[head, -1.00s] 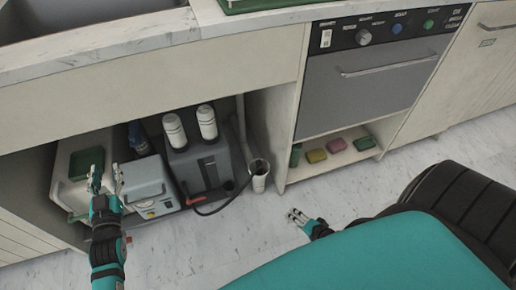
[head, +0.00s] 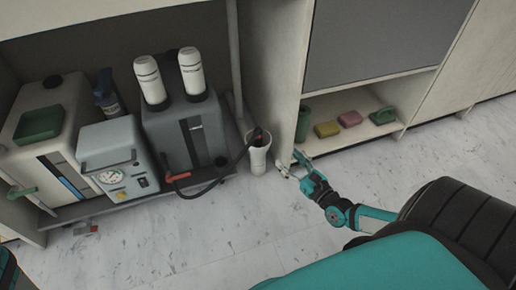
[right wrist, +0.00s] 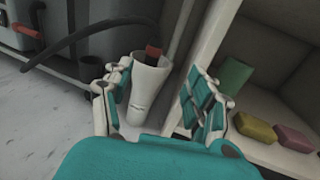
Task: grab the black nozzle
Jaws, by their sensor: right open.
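The black nozzle (head: 257,136) stands in the mouth of a white cup-like holder (head: 258,160) on the floor, beside the cabinet's side panel. A black hose (head: 228,165) runs toward it from the left. In the right wrist view the holder (right wrist: 147,98) shows between the fingers, with a red part (right wrist: 153,50) at its mouth; the nozzle's lower part is hidden inside. My right gripper (head: 290,164) is open and empty, just right of the holder in the head view. My left gripper is out of view; only a bit of my left arm shows at the lower left.
A dark grey machine (head: 188,140) with two white bottles and a light grey gauge unit (head: 112,160) stand left of the holder. On the right, a low shelf (head: 345,140) holds sponges and a green container (head: 302,124).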

